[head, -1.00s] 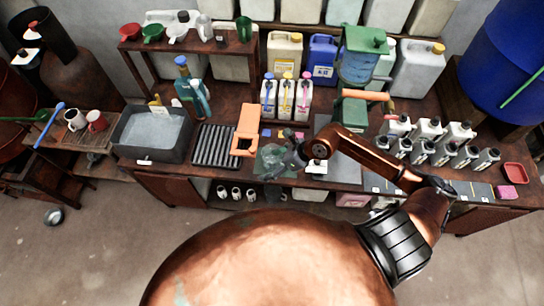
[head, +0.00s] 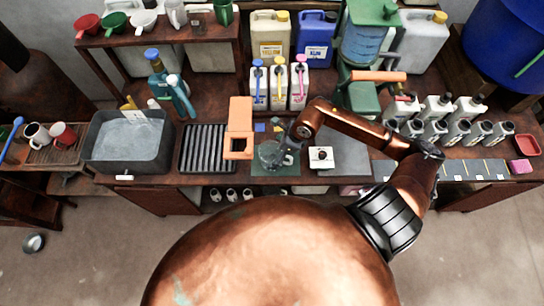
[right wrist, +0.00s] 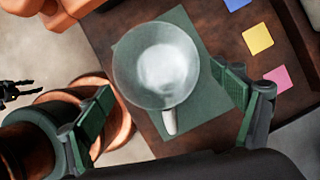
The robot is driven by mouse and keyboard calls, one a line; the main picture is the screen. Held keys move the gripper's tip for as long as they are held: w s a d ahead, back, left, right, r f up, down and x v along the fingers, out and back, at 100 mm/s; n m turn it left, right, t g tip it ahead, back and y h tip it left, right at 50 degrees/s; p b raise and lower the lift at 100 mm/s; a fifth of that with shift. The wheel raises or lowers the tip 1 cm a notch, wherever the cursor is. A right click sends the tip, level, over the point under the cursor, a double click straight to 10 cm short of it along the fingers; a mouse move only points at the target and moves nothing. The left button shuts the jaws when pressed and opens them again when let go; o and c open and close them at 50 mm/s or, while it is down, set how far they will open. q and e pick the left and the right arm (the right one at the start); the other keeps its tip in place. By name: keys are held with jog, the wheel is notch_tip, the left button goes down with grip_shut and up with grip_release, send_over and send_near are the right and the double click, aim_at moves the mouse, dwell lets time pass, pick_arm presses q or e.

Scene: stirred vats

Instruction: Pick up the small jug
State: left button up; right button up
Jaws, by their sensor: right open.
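The small jug (head: 270,154) is clear glass and stands on a green mat (head: 262,170) near the bench's front edge. In the right wrist view I look down into the jug (right wrist: 157,62), with its handle pointing down the picture. My right gripper (right wrist: 168,88) is open, with one green-padded finger on each side of the jug. It holds nothing, and I cannot tell if a finger touches the glass. In the head view, my right gripper (head: 287,146) partly covers the jug. A small dark jaw-like shape, perhaps my left gripper (right wrist: 18,92), shows at the left of the right wrist view.
An orange stand (head: 239,115) and a black ribbed rack (head: 205,148) are left of the jug. A small white device (head: 321,158) is to its right. Blue, yellow (right wrist: 257,39) and pink notes lie behind. Pump bottles (head: 279,84) stand further back.

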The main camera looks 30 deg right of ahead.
aim_at(269, 157)
jog(key=b+x, duration=0.1)
jog(key=x, duration=0.2)
jog(key=shift+a+f+b, duration=0.1)
jog(key=shift+b, duration=0.25)
jog(key=b+x, duration=0.2)
jog(key=x, duration=0.2)
jog(key=shift+f+b, duration=0.15)
jog(key=shift+b, duration=0.25)
jog(key=c, duration=1.4)
